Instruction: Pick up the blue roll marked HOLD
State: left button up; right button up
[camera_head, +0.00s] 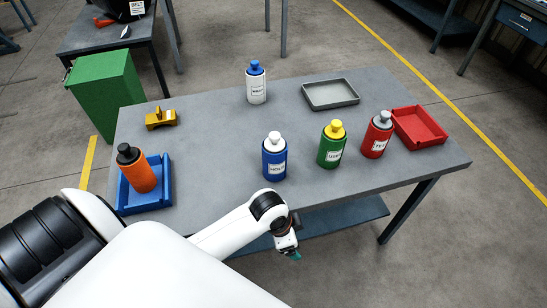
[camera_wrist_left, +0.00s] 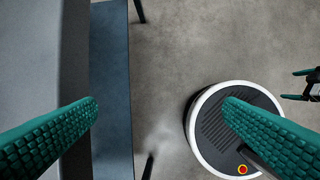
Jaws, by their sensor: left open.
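The blue roll (camera_head: 274,164) with a white top and a white label, which seems to read HOLD, stands upright on the grey table (camera_head: 215,150) near its front edge in the head view. My left gripper (camera_head: 294,254) is past the table's front edge, below the roll in the picture and apart from it. In the left wrist view my left gripper (camera_wrist_left: 160,102) has its green fingers wide apart with nothing between them. The roll is not in that view. My right gripper (camera_wrist_left: 298,85) shows at the right edge there, its fingers apart and empty.
A green roll (camera_head: 331,148) and a red roll (camera_head: 377,136) stand to the right, beside a red tray (camera_head: 428,138). A white roll (camera_head: 256,85) and a grey tray (camera_head: 331,104) are behind. An orange roll (camera_head: 140,172) leans in a blue tray (camera_head: 158,203) at left.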

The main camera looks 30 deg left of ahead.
pick_arm(q)
jog(key=w+r+m, duration=0.4)
jog(key=w+r, duration=0.1)
notch_tip(320, 180, up, 17)
jog(key=m+g+y, duration=0.2)
jog(key=m+g, duration=0.1)
jog(key=m, duration=0.6)
send_over(271, 134)
jog(key=shift+d+f, duration=0.1)
jog(key=shift+d, duration=0.1)
jog(key=shift+a, duration=0.25)
notch_tip(271, 134, down, 6)
jog(key=shift+r+p, duration=0.15)
jog(key=shift+p, duration=0.55)
jog(key=f, duration=0.2)
jog(key=d+f+p, duration=0.1)
jog(key=f, duration=0.1)
jog(key=shift+w+f, duration=0.15)
jog(key=shift+f, duration=0.65)
pick_arm(e)
jog(key=r, duration=0.2)
jog(key=shift+w+d+r, duration=0.3)
jog(key=shift+d+r, duration=0.05)
jog(key=shift+d, duration=0.05)
pick_arm(q)
jog(key=shift+c, duration=0.2)
